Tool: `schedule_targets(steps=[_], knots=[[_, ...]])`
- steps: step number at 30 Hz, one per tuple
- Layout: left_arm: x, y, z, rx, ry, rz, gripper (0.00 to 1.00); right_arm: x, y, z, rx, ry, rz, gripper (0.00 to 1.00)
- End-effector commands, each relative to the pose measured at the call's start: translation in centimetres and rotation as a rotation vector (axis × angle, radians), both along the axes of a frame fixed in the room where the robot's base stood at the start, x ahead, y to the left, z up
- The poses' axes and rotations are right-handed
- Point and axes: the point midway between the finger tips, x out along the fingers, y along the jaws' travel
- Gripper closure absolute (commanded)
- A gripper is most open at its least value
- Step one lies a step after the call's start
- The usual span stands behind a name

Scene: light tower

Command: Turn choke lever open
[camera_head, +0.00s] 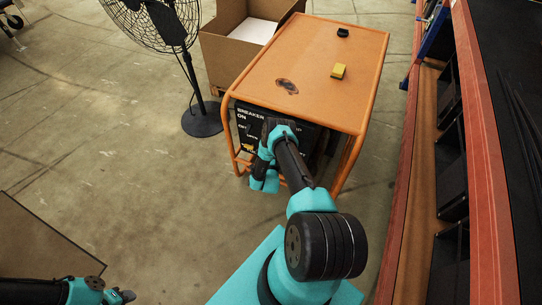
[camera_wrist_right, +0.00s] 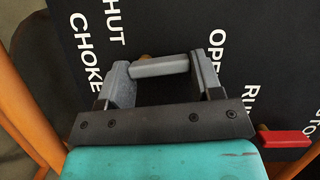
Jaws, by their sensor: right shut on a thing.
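The orange-framed generator (camera_head: 318,60) stands on the floor, with a black front panel (camera_head: 250,119) marked BREAKER and ON. In the right wrist view the panel carries the words CHOKE, SHUT and OPEN. The choke lever (camera_wrist_right: 158,67), a grey bar, lies between the fingers of my right gripper (camera_wrist_right: 160,75), which is shut on it. Brass bits show beside the bar; the lever's base is hidden. In the head view my arm hides the right fingertips. My left gripper (camera_head: 122,296) is at the bottom left, away from the generator; its jaws are unclear.
A red switch (camera_wrist_right: 286,138) sits right of my right gripper on the panel. A yellow block (camera_head: 338,71) and a black cap (camera_head: 343,32) are on the generator top. A black fan (camera_head: 201,118) and a cardboard box (camera_head: 236,53) stand behind. Orange shelving (camera_head: 473,130) runs along the right.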

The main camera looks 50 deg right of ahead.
Motion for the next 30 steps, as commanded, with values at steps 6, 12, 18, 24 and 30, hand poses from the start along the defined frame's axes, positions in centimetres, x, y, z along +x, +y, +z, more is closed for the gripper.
schedule_targets(steps=[6, 12, 18, 24, 30], knots=[[0.0, 0.0, 0.0, 0.0, 0.0, 0.0, 0.62, -0.2, -0.03, -0.1, 0.033, -0.103, 0.0, 0.64], [0.0, 0.0, 0.0, 0.0, 0.0, 0.0, 0.62, -0.27, -0.07, -0.16, 0.047, -0.143, -0.001, 0.64], [0.0, 0.0, 0.0, 0.0, 0.0, 0.0, 0.62, -0.28, -0.08, -0.15, 0.048, -0.149, -0.001, 0.64], [0.0, 0.0, 0.0, 0.0, 0.0, 0.0, 0.62, -0.28, -0.08, -0.15, 0.048, -0.148, -0.001, 0.4], [0.0, 0.0, 0.0, 0.0, 0.0, 0.0, 0.62, -0.27, -0.09, -0.15, 0.048, -0.148, -0.001, 0.2]])
